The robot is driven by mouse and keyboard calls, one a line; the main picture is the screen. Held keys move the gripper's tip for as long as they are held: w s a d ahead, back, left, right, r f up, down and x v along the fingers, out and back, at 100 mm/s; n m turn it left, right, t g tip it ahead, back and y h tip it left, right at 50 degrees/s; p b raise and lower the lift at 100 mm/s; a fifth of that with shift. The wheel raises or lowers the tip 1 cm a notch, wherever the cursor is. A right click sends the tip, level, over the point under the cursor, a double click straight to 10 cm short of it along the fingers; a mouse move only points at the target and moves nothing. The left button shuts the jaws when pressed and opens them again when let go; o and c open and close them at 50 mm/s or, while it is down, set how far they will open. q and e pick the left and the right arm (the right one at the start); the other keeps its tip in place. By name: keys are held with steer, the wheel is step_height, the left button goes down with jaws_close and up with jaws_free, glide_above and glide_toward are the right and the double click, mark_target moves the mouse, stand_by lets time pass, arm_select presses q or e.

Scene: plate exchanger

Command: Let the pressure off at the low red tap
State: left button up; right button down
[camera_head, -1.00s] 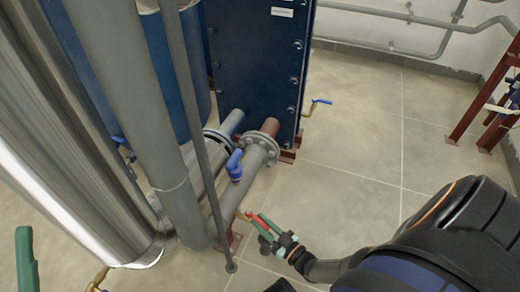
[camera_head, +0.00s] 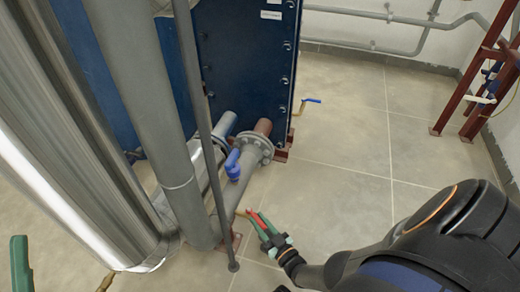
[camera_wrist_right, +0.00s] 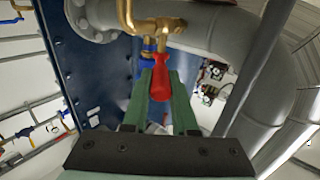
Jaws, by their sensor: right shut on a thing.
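The low red tap (camera_wrist_right: 161,78) has a red handle on a brass valve (camera_wrist_right: 150,28), under the grey pipe. In the head view, the red handle (camera_head: 260,219) shows low beside the pipe. My right gripper (camera_head: 262,224) is at the handle. In the right wrist view, the green fingers of this gripper (camera_wrist_right: 160,98) are on either side of the handle and shut on it. A green finger of my left gripper (camera_head: 20,264) shows at the lower left edge of the head view; its jaw opening cannot be seen.
The grey flanged pipe (camera_head: 240,178) carries a blue-handled valve (camera_head: 232,166) above the tap. A thin grey upright rod (camera_head: 205,130) stands close to the left. The blue exchanger (camera_head: 247,65) is behind. Tiled floor (camera_head: 345,150) is clear to the right.

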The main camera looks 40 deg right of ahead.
steer(key=shift+s, duration=0.1)
stand_by(0.5)
steer(key=c, duration=0.7)
jaws_free()
